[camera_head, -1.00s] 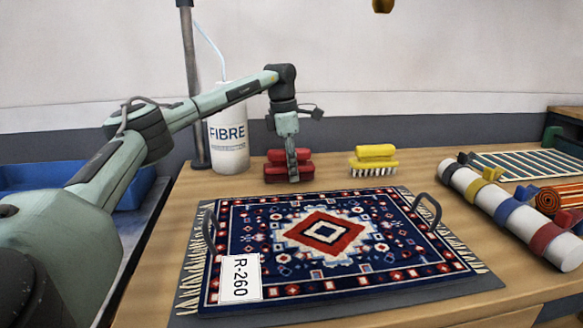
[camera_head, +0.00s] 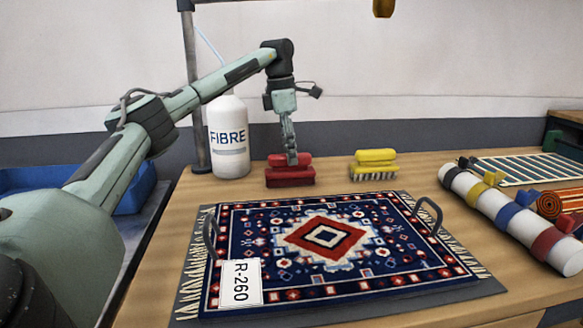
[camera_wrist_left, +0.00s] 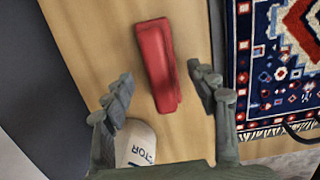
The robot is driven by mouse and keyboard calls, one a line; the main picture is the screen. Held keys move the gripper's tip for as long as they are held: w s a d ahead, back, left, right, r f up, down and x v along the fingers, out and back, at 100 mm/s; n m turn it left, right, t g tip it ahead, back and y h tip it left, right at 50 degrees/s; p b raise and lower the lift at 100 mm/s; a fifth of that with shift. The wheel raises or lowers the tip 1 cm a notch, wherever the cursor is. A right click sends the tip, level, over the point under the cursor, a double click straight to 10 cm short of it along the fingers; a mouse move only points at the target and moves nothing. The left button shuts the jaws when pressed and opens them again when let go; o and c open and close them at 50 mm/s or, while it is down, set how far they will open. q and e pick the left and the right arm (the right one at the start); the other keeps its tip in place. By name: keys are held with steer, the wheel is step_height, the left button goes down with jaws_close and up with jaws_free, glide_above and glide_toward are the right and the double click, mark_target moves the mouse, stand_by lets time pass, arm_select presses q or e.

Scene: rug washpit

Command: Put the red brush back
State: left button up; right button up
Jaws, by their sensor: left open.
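The red brush (camera_head: 290,174) stands on the wooden table behind the rug, to the left of the yellow brush. My left gripper (camera_head: 291,158) is above it, with its fingers pointing down, and in the head view it partly covers the brush's top. In the left wrist view the red brush (camera_wrist_left: 158,62) lies beyond the open fingertips (camera_wrist_left: 163,95), with its near end between them. The left gripper is open and holds nothing. My right gripper is in neither view.
A yellow brush (camera_head: 375,164) stands to the right. A white FIBRE bottle (camera_head: 229,140) stands close to the left. A patterned rug (camera_head: 300,285) with an R-260 tag lies in front. A white roll with coloured straps (camera_head: 518,222) lies at the right.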

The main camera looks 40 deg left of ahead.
arm_select(q)
steer(key=r, duration=0.6)
steer(key=shift+s+a, duration=0.15)
steer(key=shift+s, duration=0.15)
steer(key=shift+f, duration=0.1)
steer(key=shift+c, duration=0.6)
stand_by(0.3)
